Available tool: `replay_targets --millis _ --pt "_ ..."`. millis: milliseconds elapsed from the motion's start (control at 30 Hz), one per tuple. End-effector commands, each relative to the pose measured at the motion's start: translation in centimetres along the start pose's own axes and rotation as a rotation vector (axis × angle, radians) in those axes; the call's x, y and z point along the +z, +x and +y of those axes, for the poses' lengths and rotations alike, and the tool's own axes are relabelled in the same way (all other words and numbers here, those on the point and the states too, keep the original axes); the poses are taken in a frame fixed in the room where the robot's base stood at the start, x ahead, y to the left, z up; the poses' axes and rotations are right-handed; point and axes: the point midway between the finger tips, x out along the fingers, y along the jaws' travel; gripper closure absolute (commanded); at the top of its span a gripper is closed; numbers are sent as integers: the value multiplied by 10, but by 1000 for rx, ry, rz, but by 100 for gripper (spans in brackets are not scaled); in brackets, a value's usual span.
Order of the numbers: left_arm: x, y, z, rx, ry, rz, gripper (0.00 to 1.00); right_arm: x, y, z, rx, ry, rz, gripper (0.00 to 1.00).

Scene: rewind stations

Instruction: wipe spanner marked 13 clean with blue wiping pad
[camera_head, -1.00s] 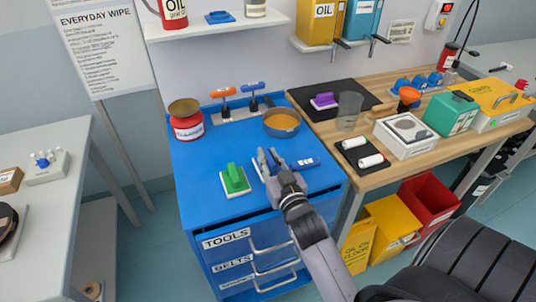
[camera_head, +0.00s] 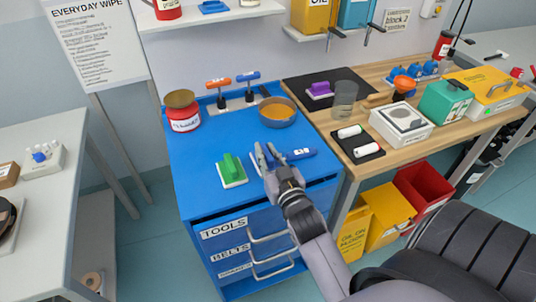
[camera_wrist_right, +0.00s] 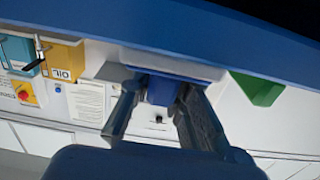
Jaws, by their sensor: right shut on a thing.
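My right gripper (camera_head: 265,156) is low over the blue cabinet top, just right of the green pad. In the wrist view its two fingers (camera_wrist_right: 162,112) are shut on the blue handle (camera_wrist_right: 161,88) of the blue wiping pad, whose white base shows beyond. In the head view the fingers mostly hide this pad. An orange-handled tool (camera_head: 218,83) and a blue-handled tool (camera_head: 247,76) stand in a rack at the back. I cannot make out a spanner marked 13. My left gripper is not in view.
The green pad (camera_head: 231,169) sits left of the gripper. A red tin (camera_head: 183,117) and an orange-filled bowl (camera_head: 278,112) stand farther back. The cabinet's left front is clear.

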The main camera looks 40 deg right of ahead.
Motion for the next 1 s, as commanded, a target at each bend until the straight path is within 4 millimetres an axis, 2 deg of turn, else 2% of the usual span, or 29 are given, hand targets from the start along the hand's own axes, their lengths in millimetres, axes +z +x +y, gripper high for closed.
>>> replay_targets --millis 600,1000 --pt "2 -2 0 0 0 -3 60 4 25 2 1 0 0 100" --pt "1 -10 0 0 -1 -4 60 3 5 1 1 0 -4 100"
